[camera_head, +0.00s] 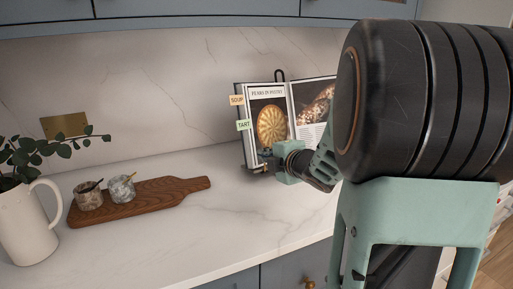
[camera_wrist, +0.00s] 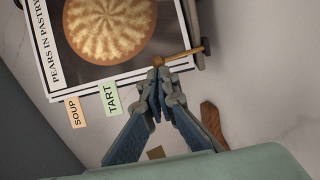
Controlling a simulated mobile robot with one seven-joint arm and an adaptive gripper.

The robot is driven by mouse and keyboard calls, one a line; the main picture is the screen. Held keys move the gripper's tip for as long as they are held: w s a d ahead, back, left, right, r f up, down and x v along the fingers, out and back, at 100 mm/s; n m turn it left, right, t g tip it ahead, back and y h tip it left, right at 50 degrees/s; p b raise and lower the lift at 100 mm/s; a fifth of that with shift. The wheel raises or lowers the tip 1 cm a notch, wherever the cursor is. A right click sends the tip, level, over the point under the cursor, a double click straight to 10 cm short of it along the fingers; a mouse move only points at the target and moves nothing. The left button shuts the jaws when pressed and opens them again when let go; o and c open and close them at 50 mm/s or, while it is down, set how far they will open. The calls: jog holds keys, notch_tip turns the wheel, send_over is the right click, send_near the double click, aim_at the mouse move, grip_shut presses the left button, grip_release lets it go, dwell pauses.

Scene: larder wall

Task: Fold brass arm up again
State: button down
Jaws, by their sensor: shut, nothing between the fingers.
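The brass arm (camera_wrist: 182,55) is a short thin rod with a rounded end, seen in the wrist view by the lower edge of an open cookbook (camera_head: 256,96). Its other end meets the dark ledge of the bookstand (camera_wrist: 195,28). My gripper (camera_wrist: 160,75) is shut and empty, its fingertips right by the rod's rounded end; I cannot tell whether they touch. In the head view my gripper (camera_head: 267,161) is at the book's lower front, and the brass arm is hardly distinguishable there. The cookbook also shows in the wrist view (camera_wrist: 90,68).
Page tabs marked SOUP (camera_head: 236,100) and TART (camera_head: 243,125) stick out at the book's left. A wooden board (camera_head: 155,200) with two stone pots, and a white jug (camera_head: 28,225) with leaves, stand left. Marble counter between board and book is clear.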

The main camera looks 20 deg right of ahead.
jog(key=shift+w+r+g+p, duration=0.4)
jog(key=shift+w+g+p, duration=0.4)
jog(key=shift+p, duration=2.25)
jog(key=shift+f+g+p, duration=0.2)
jog(key=shift+g+p, duration=0.1)
jog(key=shift+p, duration=0.25)
jog(key=shift+s+f, duration=0.1)
